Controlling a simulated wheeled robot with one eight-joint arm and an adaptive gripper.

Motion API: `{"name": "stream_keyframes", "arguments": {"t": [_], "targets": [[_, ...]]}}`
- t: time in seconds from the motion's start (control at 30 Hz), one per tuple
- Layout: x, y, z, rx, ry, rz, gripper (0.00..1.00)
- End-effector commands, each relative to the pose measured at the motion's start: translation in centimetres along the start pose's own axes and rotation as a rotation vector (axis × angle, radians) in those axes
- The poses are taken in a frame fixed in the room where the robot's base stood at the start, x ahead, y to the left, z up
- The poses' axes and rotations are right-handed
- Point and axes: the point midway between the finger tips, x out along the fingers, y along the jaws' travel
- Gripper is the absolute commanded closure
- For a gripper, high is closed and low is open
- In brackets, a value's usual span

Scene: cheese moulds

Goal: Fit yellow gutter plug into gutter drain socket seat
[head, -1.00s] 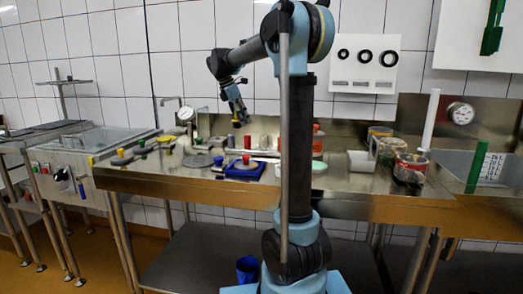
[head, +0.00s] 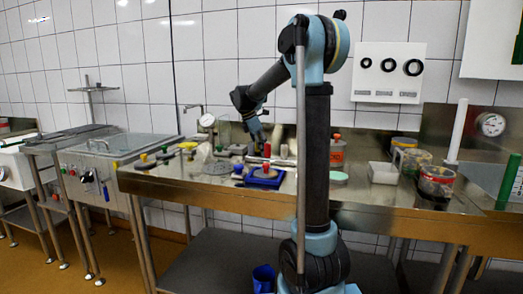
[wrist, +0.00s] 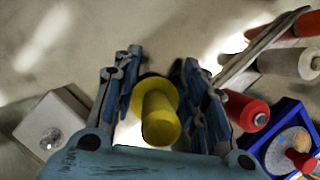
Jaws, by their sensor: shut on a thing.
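The yellow gutter plug (wrist: 160,118), with a wide round flange and a cylindrical stem, is between the two blue fingers of my gripper (wrist: 158,88) in the wrist view. My gripper is shut on it and holds it over the steel worktop. In the head view my gripper (head: 260,138) hangs low over the counter, just above and behind the blue tray; the plug is too small to make out there. I cannot identify the gutter drain socket seat in either view.
The blue tray (wrist: 250,143) with a grey disc and red knob lies at the lower right of the wrist view, beside a red cylinder (wrist: 247,111). A pale block (wrist: 38,135) is at left. Jars (head: 436,181) stand right on the counter (head: 205,190).

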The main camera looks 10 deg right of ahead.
Motion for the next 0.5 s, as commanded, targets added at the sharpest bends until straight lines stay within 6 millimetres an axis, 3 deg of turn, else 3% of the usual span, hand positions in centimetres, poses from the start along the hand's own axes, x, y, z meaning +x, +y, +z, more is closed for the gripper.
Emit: {"name": "stream_keyframes", "arguments": {"t": [0.2,0.23,0.3,0.5], "targets": [[0.12,0.00,-0.05,0.000,0.000,0.000,0.89],[0.09,0.00,-0.04,0.000,0.000,0.000,0.54],[0.08,0.00,-0.04,0.000,0.000,0.000,0.40],[0.07,0.00,-0.04,0.000,0.000,0.000,0.40]]}}
